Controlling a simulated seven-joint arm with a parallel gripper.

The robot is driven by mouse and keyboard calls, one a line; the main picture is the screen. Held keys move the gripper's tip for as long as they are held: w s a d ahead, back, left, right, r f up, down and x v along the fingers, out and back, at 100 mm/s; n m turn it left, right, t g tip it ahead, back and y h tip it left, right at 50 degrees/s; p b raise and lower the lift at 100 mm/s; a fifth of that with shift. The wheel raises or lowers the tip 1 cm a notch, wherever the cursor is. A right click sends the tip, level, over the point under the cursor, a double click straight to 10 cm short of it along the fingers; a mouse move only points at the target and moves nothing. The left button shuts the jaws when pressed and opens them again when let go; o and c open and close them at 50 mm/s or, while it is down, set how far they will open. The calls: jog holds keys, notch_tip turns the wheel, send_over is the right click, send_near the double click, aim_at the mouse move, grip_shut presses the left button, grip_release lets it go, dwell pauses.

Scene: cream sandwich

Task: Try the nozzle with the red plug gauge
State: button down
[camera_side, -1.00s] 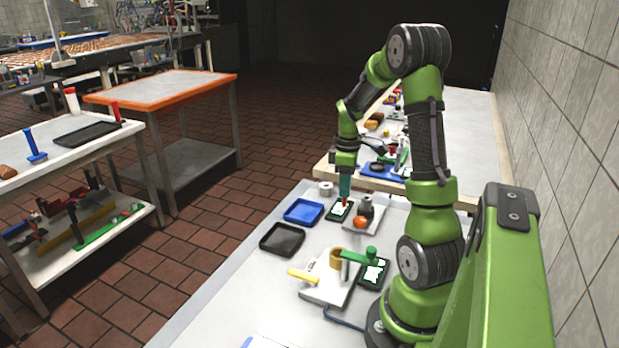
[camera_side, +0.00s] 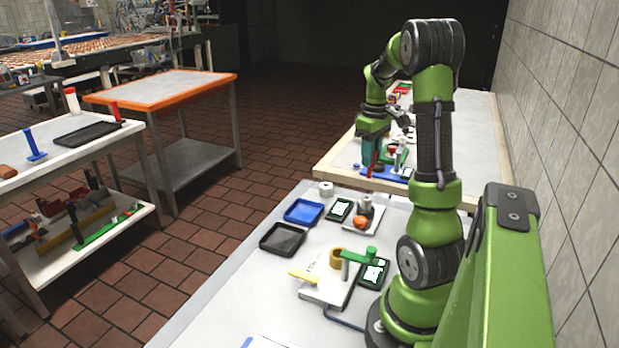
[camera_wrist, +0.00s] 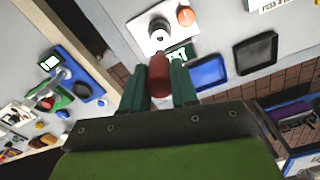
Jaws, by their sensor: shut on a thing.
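My gripper (camera_side: 368,160) is shut on the red plug gauge (camera_wrist: 159,76) and holds it raised. In the wrist view the gauge is upright between the two teal fingers. In the side view the gripper is near the front edge of the far bench, beside a blue fixture (camera_side: 392,174). I cannot tell for certain which part is the nozzle. A brass-coloured ring (camera_side: 336,259) sits on a pale plate (camera_side: 318,291) with a green-handled clamp (camera_side: 358,256). A dark and grey round piece (camera_side: 366,206) stands on a white plate farther back.
A blue tray (camera_side: 304,212), a black tray (camera_side: 282,239), a small dark pad with a white-green face (camera_side: 340,209) and a white roll (camera_side: 326,188) are on the near bench. An orange ball (camera_side: 361,222) is by the grey piece. The far bench (camera_side: 330,166) carries many small items.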

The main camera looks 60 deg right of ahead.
aim_at(369, 175)
jog(key=shift+f, duration=2.65)
jog(key=shift+f, duration=0.6)
dwell(0.8)
jog(key=shift+r, duration=0.15)
jog(key=shift+r, duration=3.4)
